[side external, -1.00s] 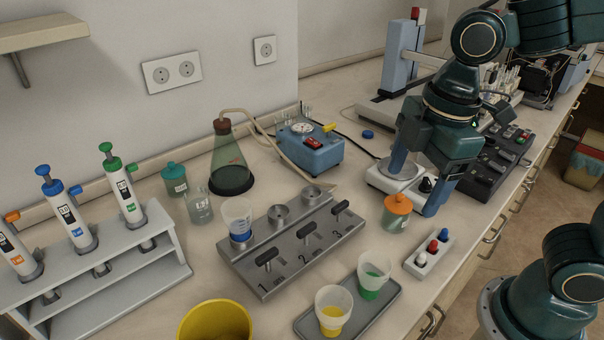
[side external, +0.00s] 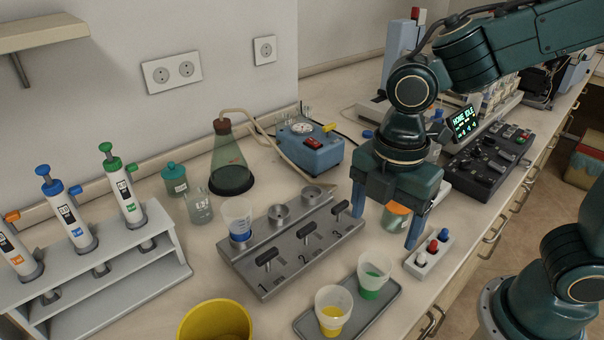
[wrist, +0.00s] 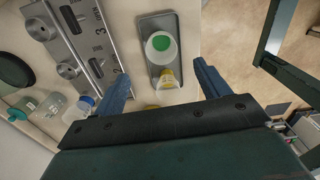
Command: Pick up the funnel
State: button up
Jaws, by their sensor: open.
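Three clear funnel-like cups are in view. The one with a blue base (side external: 237,220) stands on the metal manifold (side external: 262,283) at position 1. The ones with a yellow base (side external: 332,308) and a green base (side external: 373,273) stand upright on a grey tray (side external: 386,319). My gripper (side external: 386,224) is open and empty, above the bench to the right of the manifold and behind the tray. In the wrist view the green-based cup (wrist: 160,46) and yellow-based cup (wrist: 167,78) show between my open fingers (wrist: 160,77). The blue-based cup (wrist: 78,109) lies left of them.
An orange-capped jar (side external: 396,214) stands behind my fingers, partly hidden. The manifold's black valve handles (side external: 340,208) stick up. A yellow bucket (side external: 215,322), flask (side external: 231,165) and pipette rack (side external: 120,265) stand left.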

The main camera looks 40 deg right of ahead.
send_over(375, 263)
jog(key=a, duration=0.2)
jog(key=shift+s+f, duration=0.25)
jog(key=shift+f, duration=1.1)
jog(key=shift+s+f, duration=0.2)
jog(key=shift+f, duration=1.15)
jog(key=shift+s+f, duration=0.1)
jog(key=shift+f, duration=2.45)
jog(key=c, duration=1.3)
jog(key=shift+c, duration=0.2)
jog(key=shift+r, duration=0.1)
notch_tip(375, 263, up, 20)
